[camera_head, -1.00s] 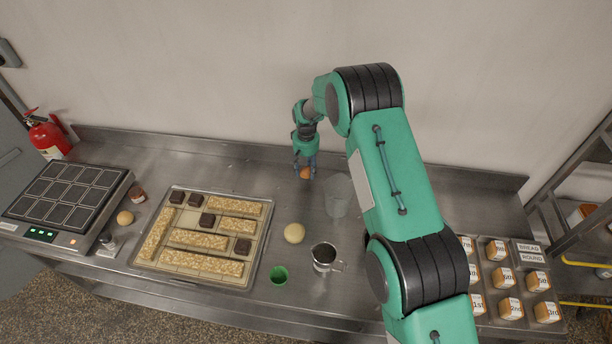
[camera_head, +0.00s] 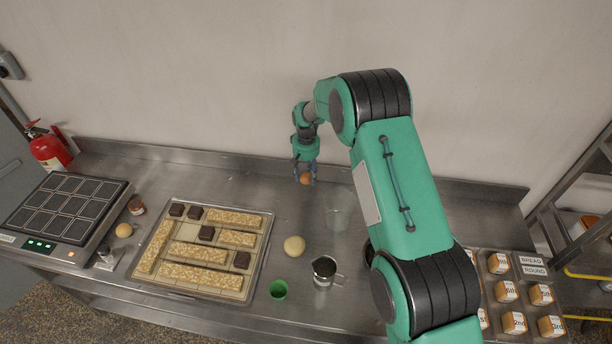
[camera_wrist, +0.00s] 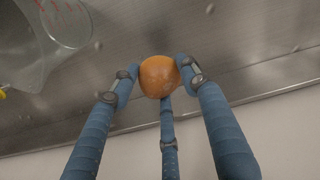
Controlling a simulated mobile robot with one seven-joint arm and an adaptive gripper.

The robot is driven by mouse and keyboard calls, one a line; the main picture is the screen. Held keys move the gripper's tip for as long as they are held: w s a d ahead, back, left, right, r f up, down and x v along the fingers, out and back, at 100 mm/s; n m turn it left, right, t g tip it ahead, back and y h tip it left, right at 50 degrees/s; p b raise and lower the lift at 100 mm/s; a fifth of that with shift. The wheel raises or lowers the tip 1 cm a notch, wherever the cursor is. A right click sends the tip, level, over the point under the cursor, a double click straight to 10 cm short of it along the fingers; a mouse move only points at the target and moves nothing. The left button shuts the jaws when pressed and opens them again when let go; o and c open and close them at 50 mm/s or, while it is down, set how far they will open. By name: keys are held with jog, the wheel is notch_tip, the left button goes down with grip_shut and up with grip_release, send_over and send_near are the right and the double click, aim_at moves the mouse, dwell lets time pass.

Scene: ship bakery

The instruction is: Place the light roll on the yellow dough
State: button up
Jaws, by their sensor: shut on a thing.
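My gripper (camera_head: 304,173) is at the back of the counter, near the wall. Its blue fingers are shut on an orange-brown round roll (camera_wrist: 159,76), which also shows in the head view (camera_head: 305,179). I cannot tell whether the roll clears the counter. A pale yellow dough ball (camera_head: 294,246) sits on the counter in front of my gripper, right of the large tray. A tan round roll (camera_head: 123,230) lies at the left, beside the heating plate. I cannot tell surely which roll is the light one.
A clear beaker (camera_head: 338,209) stands right of the gripper. A tray (camera_head: 262,262) of bars and dark squares lies left. Bread blocks (camera_head: 506,291) fill the right end.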

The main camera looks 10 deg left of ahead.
jog(key=shift+s+a+r, duration=0.1)
jog(key=shift+s+r, duration=0.05)
jog(key=shift+s, duration=0.3)
jog(key=shift+s+a+r, duration=0.1)
jog(key=shift+s+r, duration=0.05)
jog(key=shift+s, duration=0.25)
jog(key=s+a+r, duration=0.1)
jog(key=s+r, duration=0.2)
jog(key=s, duration=0.9)
send_over(295, 243)
jog(key=shift+a+r, duration=0.1)
jog(key=shift+r, duration=0.3)
jog(key=shift+w+f, duration=0.1)
jog(key=shift+f, duration=3.05)
jog(key=shift+f+p, duration=0.3)
jog(key=shift+f, duration=1.55)
